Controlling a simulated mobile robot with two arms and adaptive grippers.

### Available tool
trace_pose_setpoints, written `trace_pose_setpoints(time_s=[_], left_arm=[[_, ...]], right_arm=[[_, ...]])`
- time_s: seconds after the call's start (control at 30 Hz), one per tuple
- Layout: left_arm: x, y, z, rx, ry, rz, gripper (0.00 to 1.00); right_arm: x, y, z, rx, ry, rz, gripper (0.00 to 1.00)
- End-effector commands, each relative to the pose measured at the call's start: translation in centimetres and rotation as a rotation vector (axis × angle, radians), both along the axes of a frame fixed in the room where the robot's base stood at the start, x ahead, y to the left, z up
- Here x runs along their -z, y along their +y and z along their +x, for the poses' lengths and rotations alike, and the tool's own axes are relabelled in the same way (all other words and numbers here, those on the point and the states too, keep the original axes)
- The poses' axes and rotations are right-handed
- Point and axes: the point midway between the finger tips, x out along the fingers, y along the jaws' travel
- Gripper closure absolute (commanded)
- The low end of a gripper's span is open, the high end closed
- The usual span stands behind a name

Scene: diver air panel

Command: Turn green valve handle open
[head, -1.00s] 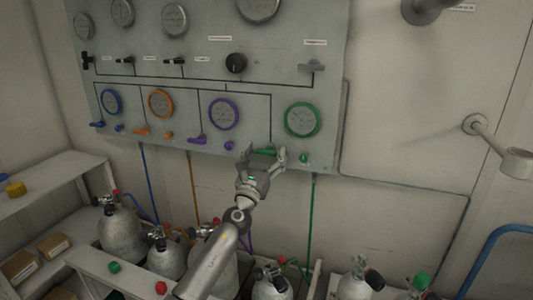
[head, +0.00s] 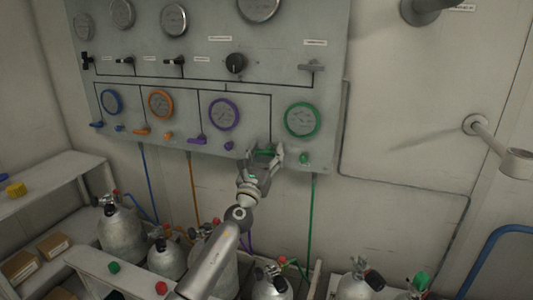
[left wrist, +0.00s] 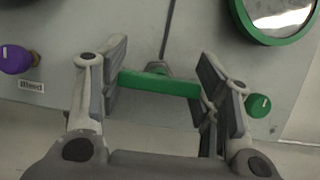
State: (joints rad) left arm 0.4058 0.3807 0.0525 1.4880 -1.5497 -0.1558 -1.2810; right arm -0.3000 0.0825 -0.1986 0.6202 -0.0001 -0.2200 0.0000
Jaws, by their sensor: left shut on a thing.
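The green valve handle (left wrist: 160,83) lies roughly level, tilted slightly down to the right, between the fingers of my left gripper (left wrist: 158,90) in the left wrist view. The fingers are shut on its two ends. In the head view, the green handle (head: 265,153) is partly hidden by my left gripper (head: 264,158) at the panel's lower edge. The green-rimmed gauge (head: 302,119) is up and to the right of it. A small green knob (head: 304,158) sits just right of the gripper; it also shows in the left wrist view (left wrist: 258,105). My right gripper is out of view.
The grey panel (head: 270,65) carries blue, orange and purple gauges and handles to the left. A purple knob (left wrist: 15,59) is left of the gripper. Gas cylinders (head: 120,235) stand below. A wall pipe bracket (head: 475,124) is at right.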

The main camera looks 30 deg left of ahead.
Motion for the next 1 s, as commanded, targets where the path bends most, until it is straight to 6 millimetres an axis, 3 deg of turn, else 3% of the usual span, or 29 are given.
trace_pose_setpoints(time_s=[0.37, 1.0], left_arm=[[-0.1, -0.1, 0.0, 0.001, -0.05, -0.213, 0.66], [-0.2, 0.0, 0.0, 0.001, -0.192, -0.803, 0.66]], right_arm=[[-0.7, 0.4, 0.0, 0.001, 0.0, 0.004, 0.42], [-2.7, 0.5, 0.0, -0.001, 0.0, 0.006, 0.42]])
